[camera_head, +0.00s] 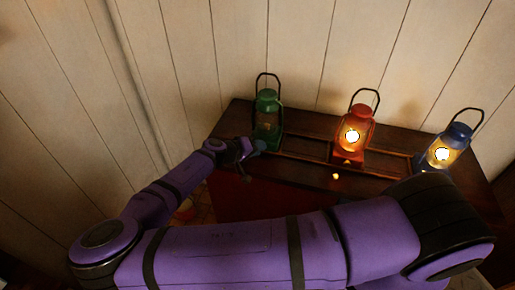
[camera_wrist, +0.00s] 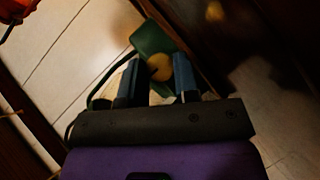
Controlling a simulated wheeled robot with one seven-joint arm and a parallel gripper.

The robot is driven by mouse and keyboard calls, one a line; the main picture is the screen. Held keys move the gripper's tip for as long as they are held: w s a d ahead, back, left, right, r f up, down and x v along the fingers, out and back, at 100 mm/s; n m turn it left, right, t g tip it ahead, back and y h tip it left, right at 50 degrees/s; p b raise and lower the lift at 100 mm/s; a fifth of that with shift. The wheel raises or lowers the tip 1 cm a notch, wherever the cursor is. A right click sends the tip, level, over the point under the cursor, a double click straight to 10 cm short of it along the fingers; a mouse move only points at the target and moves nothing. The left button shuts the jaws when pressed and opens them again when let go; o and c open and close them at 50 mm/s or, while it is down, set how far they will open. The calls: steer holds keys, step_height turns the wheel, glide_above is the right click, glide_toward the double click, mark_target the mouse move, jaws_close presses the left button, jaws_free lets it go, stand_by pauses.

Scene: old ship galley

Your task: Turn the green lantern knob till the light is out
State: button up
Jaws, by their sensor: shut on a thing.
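The green lantern (camera_head: 267,115) stands at the left end of the dark cabinet top in the head view. Its glass looks dim, with no bright flame like those in the other lanterns. My gripper (camera_head: 250,149) is low at the front of its base. In the wrist view, the green base (camera_wrist: 150,38) is beyond the fingers. A round yellowish knob (camera_wrist: 160,67) sits between the two blue-grey fingers of my gripper (camera_wrist: 157,70), which is shut on it. The fingers partly hide the base, and the knob is too small to make out in the head view.
A lit red lantern (camera_head: 354,131) and a lit blue lantern (camera_head: 447,149) stand to the right on the cabinet top (camera_head: 300,171). A low wooden rail runs along the lanterns. A plank wall (camera_head: 300,50) is close behind.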

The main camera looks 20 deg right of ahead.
steer(key=o, duration=0.9)
steer(key=shift+o, duration=0.2)
steer(key=shift+f, duration=0.1)
steer(key=y, duration=0.1)
steer(key=m+t+y, duration=0.1)
steer(key=m+y, duration=0.1)
steer(key=shift+s+d+r, duration=0.1)
steer(key=shift+r, duration=0.15)
steer(key=shift+d+m+t+y, duration=0.15)
steer(key=shift+m+t+y, duration=0.35)
steer(key=shift+y, duration=0.4)
steer(key=shift+s+d+r+m+t+y, duration=0.1)
steer(key=shift+m+t+y, duration=0.3)
steer(key=shift+y, duration=0.2)
steer(key=shift+s+d+m+t+y, duration=0.1)
steer(key=shift+m+t+y, duration=0.3)
steer(key=shift+y, duration=0.2)
